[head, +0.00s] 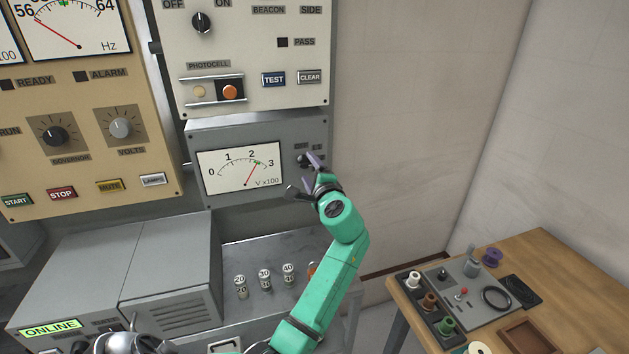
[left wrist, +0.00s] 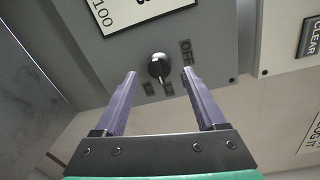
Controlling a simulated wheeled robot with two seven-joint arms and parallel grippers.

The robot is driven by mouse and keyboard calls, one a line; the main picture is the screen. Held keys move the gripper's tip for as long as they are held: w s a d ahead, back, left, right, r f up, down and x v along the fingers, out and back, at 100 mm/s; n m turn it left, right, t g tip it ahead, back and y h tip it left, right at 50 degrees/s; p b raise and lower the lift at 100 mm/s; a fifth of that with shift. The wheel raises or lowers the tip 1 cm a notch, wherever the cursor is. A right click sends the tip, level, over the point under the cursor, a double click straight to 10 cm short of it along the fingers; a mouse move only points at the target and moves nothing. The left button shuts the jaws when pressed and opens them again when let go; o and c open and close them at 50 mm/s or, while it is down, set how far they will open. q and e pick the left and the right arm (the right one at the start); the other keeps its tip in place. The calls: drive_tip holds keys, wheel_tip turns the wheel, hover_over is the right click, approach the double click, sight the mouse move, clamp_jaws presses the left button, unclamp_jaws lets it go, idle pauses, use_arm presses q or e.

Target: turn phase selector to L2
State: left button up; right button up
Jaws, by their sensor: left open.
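The phase selector is a small dark round knob on the grey meter panel. In the head view the knob (head: 303,159) is partly hidden by my gripper. My left gripper (head: 302,173) is open and empty in front of it. In the left wrist view its two purple fingers (left wrist: 160,76) are spread to either side of the knob; I cannot tell whether they touch it.
A voltmeter (head: 241,167) left of the knob reads a little above 2. The white photocell panel (head: 255,60) is just above, and a tan panel (head: 85,140) is to the left. Numbered fuses (head: 264,279) stand on a shelf below. A wooden bench (head: 555,270) is at right.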

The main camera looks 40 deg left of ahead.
use_arm(q)
drive_tip(key=b+v, duration=0.2)
drive_tip(key=v, duration=0.7)
idle(0.9)
